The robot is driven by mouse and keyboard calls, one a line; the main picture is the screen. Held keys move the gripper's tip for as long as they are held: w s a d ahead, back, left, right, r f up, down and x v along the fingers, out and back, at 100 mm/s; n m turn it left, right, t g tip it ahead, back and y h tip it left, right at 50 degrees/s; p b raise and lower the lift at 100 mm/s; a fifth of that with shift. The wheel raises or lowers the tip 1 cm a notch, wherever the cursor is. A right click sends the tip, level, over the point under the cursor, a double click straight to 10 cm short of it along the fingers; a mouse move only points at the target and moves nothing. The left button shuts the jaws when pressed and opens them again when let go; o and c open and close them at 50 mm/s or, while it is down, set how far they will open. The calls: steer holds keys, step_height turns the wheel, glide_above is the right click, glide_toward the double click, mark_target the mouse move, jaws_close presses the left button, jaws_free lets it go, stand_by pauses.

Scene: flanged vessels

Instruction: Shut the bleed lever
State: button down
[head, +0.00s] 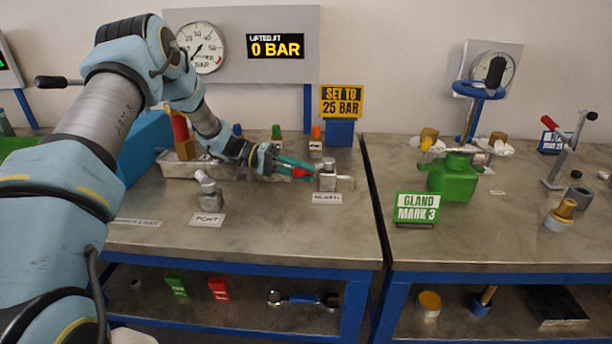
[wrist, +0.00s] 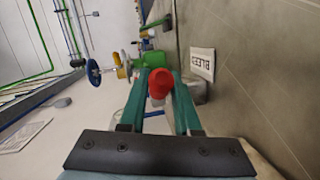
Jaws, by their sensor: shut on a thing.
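The bleed lever (wrist: 158,86) shows a red rounded end between my fingers in the wrist view. In the head view a small bit of red (head: 299,173) shows at my fingertips. My gripper (head: 302,168) has teal fingers closed on the red end; it also shows in the wrist view (wrist: 160,95). A grey metal block (head: 333,181) stands just right of the fingertips, with a small white label (head: 327,198) before it. In the wrist view a BLEED label (wrist: 202,64) lies beside the lever. My fingers hide most of the lever's arm.
A digital display (head: 276,46) reads 0 BAR beside a round gauge (head: 201,48). A yellow SET TO 25 BAR sign (head: 341,101) stands behind. A grey fitting (head: 209,194) stands on the near bench. A green vessel (head: 455,178) stands on the right bench, across a narrow gap.

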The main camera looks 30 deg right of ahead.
steer(key=shift+w+m+g+y, duration=0.3)
steer(key=shift+m, duration=0.1)
steer(key=c, duration=0.6)
jaws_free()
steer(key=shift+d, duration=0.1)
steer(key=shift+r, duration=0.1)
